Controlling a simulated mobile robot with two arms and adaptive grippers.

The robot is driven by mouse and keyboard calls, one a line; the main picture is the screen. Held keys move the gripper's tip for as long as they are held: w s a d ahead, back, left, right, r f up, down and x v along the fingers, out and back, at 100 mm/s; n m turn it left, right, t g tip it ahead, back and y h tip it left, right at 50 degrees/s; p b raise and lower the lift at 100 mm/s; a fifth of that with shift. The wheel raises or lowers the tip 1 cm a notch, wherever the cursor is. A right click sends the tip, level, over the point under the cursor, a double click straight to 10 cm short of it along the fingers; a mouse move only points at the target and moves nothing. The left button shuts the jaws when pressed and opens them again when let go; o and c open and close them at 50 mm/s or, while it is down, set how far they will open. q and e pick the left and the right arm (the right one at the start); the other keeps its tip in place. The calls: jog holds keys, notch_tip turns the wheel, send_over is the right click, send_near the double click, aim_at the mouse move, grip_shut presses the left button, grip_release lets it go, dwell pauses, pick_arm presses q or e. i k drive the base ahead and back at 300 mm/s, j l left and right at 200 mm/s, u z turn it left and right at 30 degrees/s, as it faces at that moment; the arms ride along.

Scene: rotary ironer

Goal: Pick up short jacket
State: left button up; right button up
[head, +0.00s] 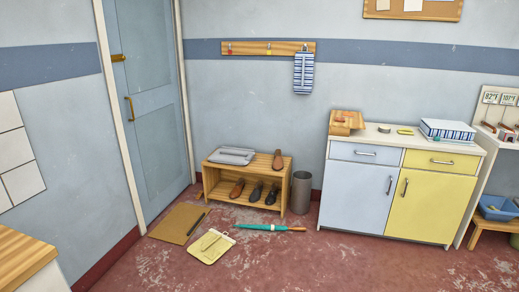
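I cannot tell for sure which thing is the short jacket. A grey, flat, folded-looking thing (231,156) lies on top of the wooden shoe bench (222,175), at its left. A blue-and-white striped cloth (303,72) hangs from the right end of the wooden hook rail (250,47) on the back wall. A blue-and-white striped thing (447,131), folded or boxed, lies on the right of the cabinet top. Neither of my grippers is in view.
Shoes stand on the bench's lower shelf, and a brown shoe (278,160) on top. A grey bin (301,192) stands beside it. A doormat (180,223), yellow flat thing (211,246) and teal umbrella (265,228) lie on the floor. A cabinet (360,185) stands right; the front floor is clear.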

aim_at(229, 155)
jog(key=i+u, duration=0.2)
jog(key=i, duration=1.45)
